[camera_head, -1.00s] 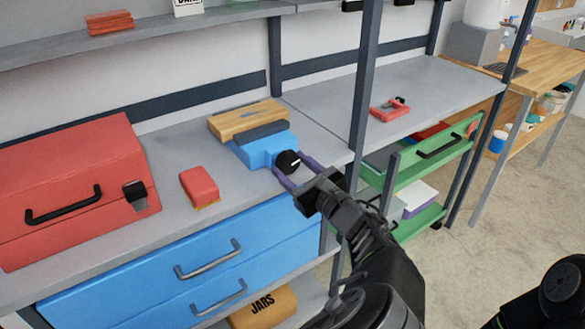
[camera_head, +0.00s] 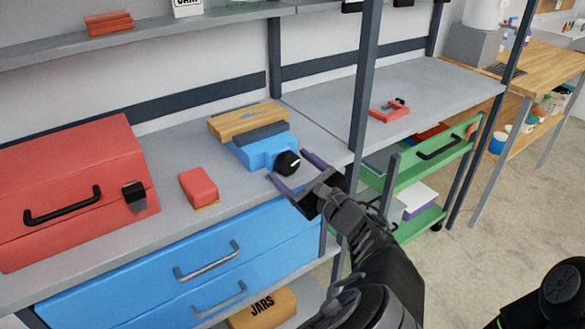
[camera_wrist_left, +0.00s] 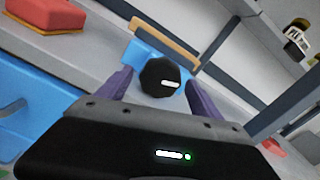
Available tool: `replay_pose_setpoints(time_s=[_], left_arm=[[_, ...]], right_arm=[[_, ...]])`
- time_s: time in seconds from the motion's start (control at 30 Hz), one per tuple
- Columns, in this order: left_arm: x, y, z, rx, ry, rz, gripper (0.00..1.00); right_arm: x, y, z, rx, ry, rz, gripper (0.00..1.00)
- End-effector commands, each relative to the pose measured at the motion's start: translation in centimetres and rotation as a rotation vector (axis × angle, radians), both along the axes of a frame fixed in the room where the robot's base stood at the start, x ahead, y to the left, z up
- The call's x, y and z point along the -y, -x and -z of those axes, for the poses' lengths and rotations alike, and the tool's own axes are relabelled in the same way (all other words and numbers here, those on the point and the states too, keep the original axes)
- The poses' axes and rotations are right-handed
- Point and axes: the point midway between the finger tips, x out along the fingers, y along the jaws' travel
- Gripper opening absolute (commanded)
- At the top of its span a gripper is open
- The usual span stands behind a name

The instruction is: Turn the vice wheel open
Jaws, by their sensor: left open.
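The blue vice (camera_head: 262,152) sits on the grey bench top with its black wheel (camera_head: 288,162) facing my left arm. The wheel has a white mark, which also shows on the wheel in the left wrist view (camera_wrist_left: 160,78). My left gripper (camera_head: 291,169) is open, its purple fingers pointing at the wheel from the front right. In the left wrist view the wheel lies between the two fingers (camera_wrist_left: 160,90), with gaps on both sides. Whether the fingertips reach past its front face is hard to tell. My right gripper is out of view.
A wooden board (camera_head: 247,121) lies behind the vice. A dark shelf post (camera_head: 364,85) rises to the right. Blue drawers (camera_head: 200,270) are below.

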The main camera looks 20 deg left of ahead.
Motion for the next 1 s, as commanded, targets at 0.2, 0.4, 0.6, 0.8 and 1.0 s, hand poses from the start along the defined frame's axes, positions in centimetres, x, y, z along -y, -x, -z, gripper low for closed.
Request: replay_pose_setpoints(time_s=[0.2,0.4,0.6,0.8,1.0], left_arm=[[2.1,1.6,-0.1,0.0,0.001,0.003,0.75],[4.6,3.7,0.0,0.0,0.001,0.003,0.75],[5.8,4.8,0.0,0.0,0.002,0.002,0.75],[5.8,4.8,0.0,-0.001,0.001,0.0,0.75],[5.7,4.8,-0.6,-0.002,-0.002,-0.002,0.75]], right_arm=[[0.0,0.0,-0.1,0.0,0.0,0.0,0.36],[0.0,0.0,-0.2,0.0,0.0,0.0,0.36],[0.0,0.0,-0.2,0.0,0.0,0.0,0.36],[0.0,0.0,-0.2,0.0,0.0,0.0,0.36],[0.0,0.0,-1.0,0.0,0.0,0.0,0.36]])
